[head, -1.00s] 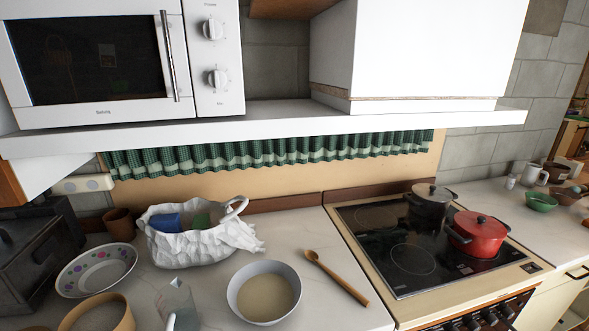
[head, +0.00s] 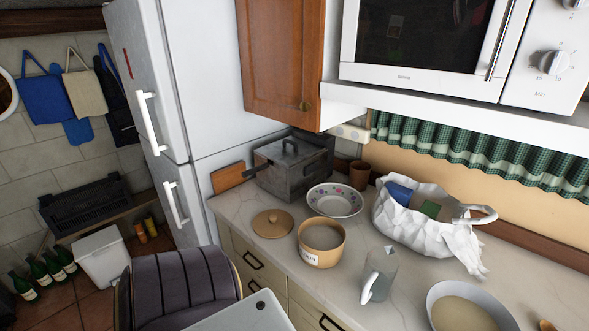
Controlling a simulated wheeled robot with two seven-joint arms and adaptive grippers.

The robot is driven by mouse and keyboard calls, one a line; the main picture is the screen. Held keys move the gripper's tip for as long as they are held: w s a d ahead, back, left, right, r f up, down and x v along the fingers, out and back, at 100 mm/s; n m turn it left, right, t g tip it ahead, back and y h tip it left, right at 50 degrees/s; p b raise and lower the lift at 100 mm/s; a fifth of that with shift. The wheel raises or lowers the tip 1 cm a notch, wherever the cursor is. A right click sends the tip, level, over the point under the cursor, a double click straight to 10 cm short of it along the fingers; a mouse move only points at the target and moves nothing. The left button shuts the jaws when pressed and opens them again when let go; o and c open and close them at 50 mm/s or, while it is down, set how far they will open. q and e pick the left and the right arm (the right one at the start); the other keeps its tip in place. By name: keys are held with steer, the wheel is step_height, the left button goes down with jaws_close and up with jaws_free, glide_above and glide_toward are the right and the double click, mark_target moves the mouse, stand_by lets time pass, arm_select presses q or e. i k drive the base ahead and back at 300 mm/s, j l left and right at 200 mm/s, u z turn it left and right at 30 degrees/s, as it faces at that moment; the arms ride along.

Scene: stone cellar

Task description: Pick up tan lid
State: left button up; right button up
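The tan lid (head: 272,223) is a round, flat disc with a small knob on top. It lies knob up on the pale counter (head: 360,258), near the front edge, in the head view. A tan pot (head: 321,257) with a label stands just right of it, its open top uncovered. Neither of my grippers is in view. Nothing touches the lid from above.
A floral bowl (head: 334,200) and a dark grey metal box (head: 290,165) stand behind the lid. A glass jug (head: 379,274), a white bag (head: 428,225) and a large bowl (head: 463,312) are to the right. The fridge (head: 165,110) rises at left.

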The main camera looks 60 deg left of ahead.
mark_target(271, 223)
steer(key=u, duration=1.65)
